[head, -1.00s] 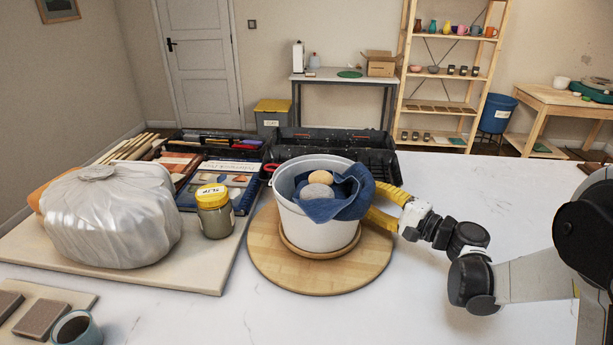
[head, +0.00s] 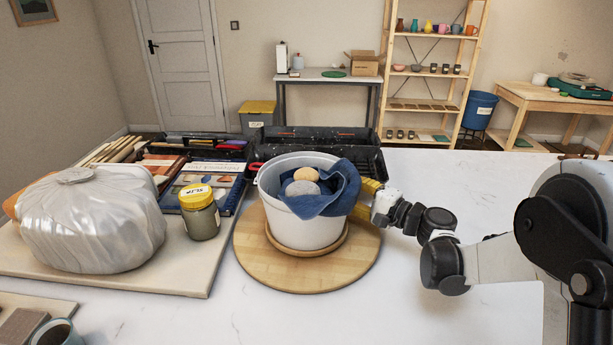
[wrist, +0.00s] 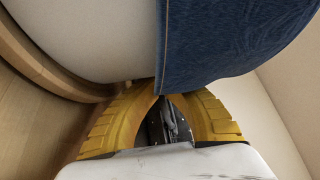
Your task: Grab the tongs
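I cannot make out tongs for certain in either view. A red-handled tool (head: 254,168) shows at the front left of the black tool tray (head: 372,163), partly hidden by the white bucket (head: 290,225). My gripper (head: 367,196) is low at the bucket's right side, its yellow fingers partly hidden behind the bucket and blue cloth.
The bucket stands on a round wooden board (head: 262,275) and holds two rounded lumps on the cloth. A yellow-lidded jar (head: 200,218) and a plastic-wrapped lump (head: 90,225) stand to the left.

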